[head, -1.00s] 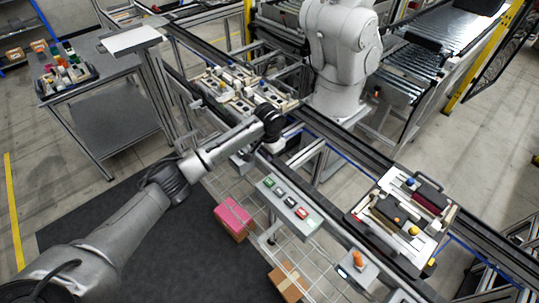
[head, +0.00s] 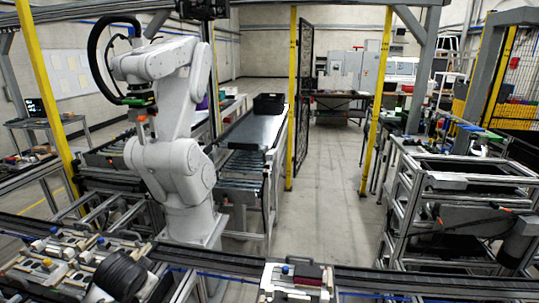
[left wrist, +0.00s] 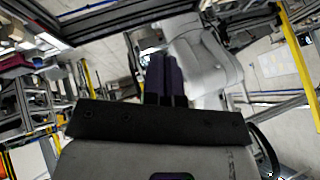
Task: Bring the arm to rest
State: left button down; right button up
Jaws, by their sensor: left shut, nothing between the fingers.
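In the left wrist view my left gripper (left wrist: 165,78) has its two dark fingers together with nothing between them. Its tips point toward a large white robot arm, which fills the background there and is apart as far as I can tell. In the head view my left gripper is not visible; only a black rounded part, probably of my left arm, shows at the lower left, over a pallet fixture (head: 62,262). My right gripper is in neither view.
The white industrial robot (head: 172,165) stands behind the conveyor rail (head: 395,283). A second loaded pallet (head: 298,272) sits on the rail. Behind are a roller conveyor (head: 248,165) with a black bin (head: 268,103), yellow posts (head: 377,105) and metal racks (head: 405,205). Floor between them is clear.

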pick_arm(q)
jog(key=s+d+r+t+h, duration=0.15)
jog(key=s+d+t, duration=0.25)
jog(key=s+d, duration=0.6)
jog(key=s+f+n+g, duration=0.1)
jog(key=s+f+g, duration=0.2)
jog(key=s+f, duration=0.65)
jog(key=s+d+f+n+g+h, duration=0.1)
jog(key=s+f+g, duration=0.1)
jog(key=s+f, duration=0.75)
jog(key=s+f+g, duration=0.3)
jog(key=s+f, duration=0.2)
jog(key=s, duration=0.9)
notch_tip(320, 180, up, 22)
jog(key=p, duration=2.1)
jog(key=shift+w+p, duration=0.3)
jog(key=shift+p, duration=0.1)
